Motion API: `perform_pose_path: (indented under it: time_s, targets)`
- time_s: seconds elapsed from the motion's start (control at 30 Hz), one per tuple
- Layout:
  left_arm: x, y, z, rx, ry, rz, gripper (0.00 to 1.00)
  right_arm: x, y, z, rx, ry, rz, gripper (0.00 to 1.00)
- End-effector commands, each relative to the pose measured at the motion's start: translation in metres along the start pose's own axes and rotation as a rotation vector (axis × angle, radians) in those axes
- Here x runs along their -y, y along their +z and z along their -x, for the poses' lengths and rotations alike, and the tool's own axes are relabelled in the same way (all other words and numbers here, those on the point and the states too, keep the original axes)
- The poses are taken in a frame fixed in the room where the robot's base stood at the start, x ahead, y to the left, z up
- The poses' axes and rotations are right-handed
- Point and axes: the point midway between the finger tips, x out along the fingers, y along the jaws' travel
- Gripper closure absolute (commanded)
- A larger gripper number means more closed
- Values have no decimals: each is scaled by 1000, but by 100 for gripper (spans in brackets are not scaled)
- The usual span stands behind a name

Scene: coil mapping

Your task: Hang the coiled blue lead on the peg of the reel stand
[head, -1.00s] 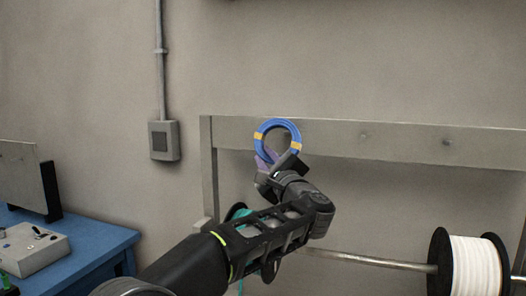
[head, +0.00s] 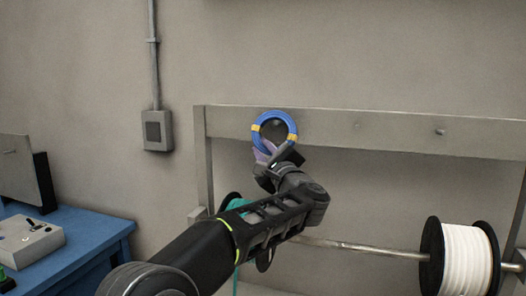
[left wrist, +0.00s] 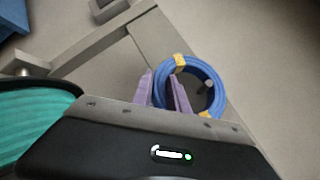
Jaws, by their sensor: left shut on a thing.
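The coiled blue lead (head: 291,124), a ring with yellow bands, is held upright in front of the top rail of the reel stand (head: 330,136). My left gripper (head: 265,154) has its purple fingers shut on the coil's lower left edge. The left wrist view shows the fingers (left wrist: 163,92) on the near side of the coil (left wrist: 217,80). There a peg (left wrist: 208,85) shows within the coil's opening; I cannot tell whether it passes through the ring. Another peg (head: 440,132) on the rail is bare. My right gripper is not in view.
A white reel (head: 467,258) sits on the stand's rod (head: 365,247) at the lower right. A teal reel (head: 237,204) is partly hidden behind my left arm. A blue bench (head: 95,237) with a control box (head: 30,242) stands at left. A grey wall box (head: 157,130) is behind.

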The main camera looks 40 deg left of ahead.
Motion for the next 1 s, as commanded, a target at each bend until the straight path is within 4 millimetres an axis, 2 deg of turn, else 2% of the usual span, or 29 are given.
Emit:
perform_pose_path:
  time_s: [0.27,0.3,0.6,0.87,1.0]
  targets:
    - [0,1,0,1,0,1,100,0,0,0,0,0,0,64]
    - [0,1,0,1,0,1,79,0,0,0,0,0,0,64]
    - [0,0,0,1,0,0,55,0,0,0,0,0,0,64]
    - [0,0,1,0,0,-1,55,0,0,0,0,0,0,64]
    - [-2,-2,10,-1,0,1,55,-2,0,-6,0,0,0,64]
